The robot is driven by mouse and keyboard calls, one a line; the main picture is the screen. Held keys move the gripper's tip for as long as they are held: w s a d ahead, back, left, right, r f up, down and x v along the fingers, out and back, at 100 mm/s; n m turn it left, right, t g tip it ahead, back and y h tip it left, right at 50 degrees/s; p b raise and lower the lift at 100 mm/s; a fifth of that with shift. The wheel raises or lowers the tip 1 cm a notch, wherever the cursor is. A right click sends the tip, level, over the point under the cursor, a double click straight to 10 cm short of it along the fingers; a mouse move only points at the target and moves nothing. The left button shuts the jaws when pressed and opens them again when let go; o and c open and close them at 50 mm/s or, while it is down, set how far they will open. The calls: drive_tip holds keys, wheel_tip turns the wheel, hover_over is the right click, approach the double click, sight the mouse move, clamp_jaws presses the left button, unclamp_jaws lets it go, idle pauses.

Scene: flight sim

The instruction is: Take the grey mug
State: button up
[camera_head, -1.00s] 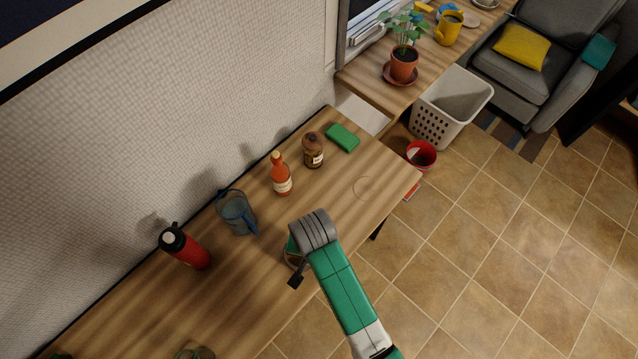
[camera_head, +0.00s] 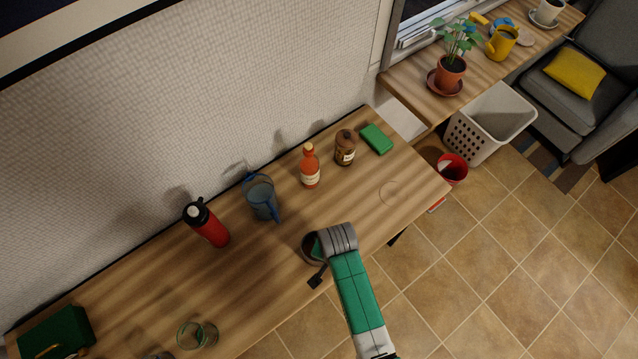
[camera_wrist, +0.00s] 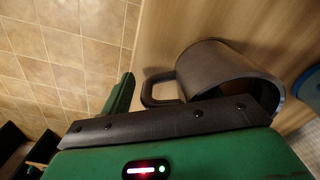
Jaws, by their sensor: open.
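The grey mug (camera_wrist: 225,75) shows in the wrist view as a dark grey-brown cup with a squarish handle (camera_wrist: 158,88) towards the left. In the head view the mug (camera_head: 308,247) stands near the front edge of the wooden table, partly hidden by my gripper. My gripper (camera_head: 318,264) is open at the mug's near side. In the wrist view a green finger (camera_wrist: 119,98) is left of the handle. My gripper's dark bar covers the mug's lower part. I cannot tell whether a finger touches the mug.
Behind the mug stand a blue-grey pitcher (camera_head: 261,198), a red flask (camera_head: 207,224), an orange bottle (camera_head: 309,170) and a brown jar (camera_head: 345,148). A glass (camera_head: 197,335) and a green box (camera_head: 55,333) are at lower left.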

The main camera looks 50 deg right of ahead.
clamp_jaws()
drive_tip(key=shift+r, duration=0.15)
drive_tip(key=shift+r, duration=1.6)
drive_tip(key=s+a+r, duration=0.1)
drive_tip(key=s+a, duration=0.7)
drive_tip(key=s, duration=0.5)
drive_tip(key=shift+s+r, duration=0.25)
drive_tip(key=shift+r, duration=0.05)
drive_tip(key=shift+a, duration=0.15)
